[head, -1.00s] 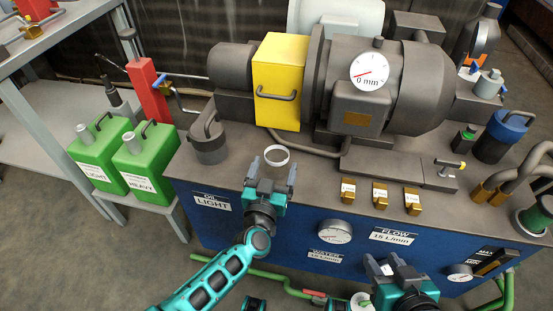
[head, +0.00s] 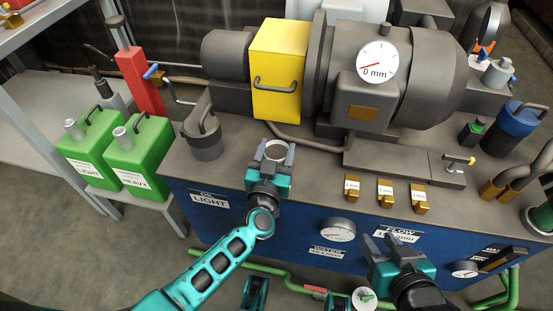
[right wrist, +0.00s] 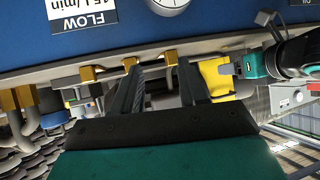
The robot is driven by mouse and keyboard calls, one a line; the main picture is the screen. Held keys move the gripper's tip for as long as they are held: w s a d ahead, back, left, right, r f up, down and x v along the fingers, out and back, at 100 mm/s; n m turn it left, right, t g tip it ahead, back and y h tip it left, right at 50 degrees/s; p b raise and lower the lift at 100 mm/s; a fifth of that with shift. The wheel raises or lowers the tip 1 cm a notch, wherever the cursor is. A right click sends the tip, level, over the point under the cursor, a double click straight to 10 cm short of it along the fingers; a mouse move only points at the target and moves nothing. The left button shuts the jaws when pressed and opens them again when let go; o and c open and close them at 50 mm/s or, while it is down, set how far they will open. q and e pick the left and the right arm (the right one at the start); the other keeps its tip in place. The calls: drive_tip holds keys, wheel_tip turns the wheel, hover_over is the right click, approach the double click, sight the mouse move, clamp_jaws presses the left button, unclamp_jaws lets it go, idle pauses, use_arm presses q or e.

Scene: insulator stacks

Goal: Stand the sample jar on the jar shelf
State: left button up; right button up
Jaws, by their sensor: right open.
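A pale, round-rimmed thing (head: 276,149), which may be the sample jar, stands near the bench's front edge in the head view. My left gripper (head: 275,158) reaches it from the front, with one finger on each side of the rim. I cannot tell whether the fingers touch it; its lower part is hidden. My right gripper (head: 378,242) is open and empty in front of the blue panel. Its spread fingers also show in the right wrist view (right wrist: 160,85), where my left gripper (right wrist: 250,66) appears at the right. I cannot tell which surface is the jar shelf.
A grey handled pot (head: 204,142) stands left of the rim. Behind are a yellow box (head: 278,70) and a large grey motor (head: 415,85). Several brass blocks (head: 385,192) line the front edge. Green cans (head: 141,158) stand on a low stand at left. A shelf (head: 45,22) is at top left.

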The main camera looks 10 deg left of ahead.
use_arm(q)
drive_tip(key=c, duration=0.6)
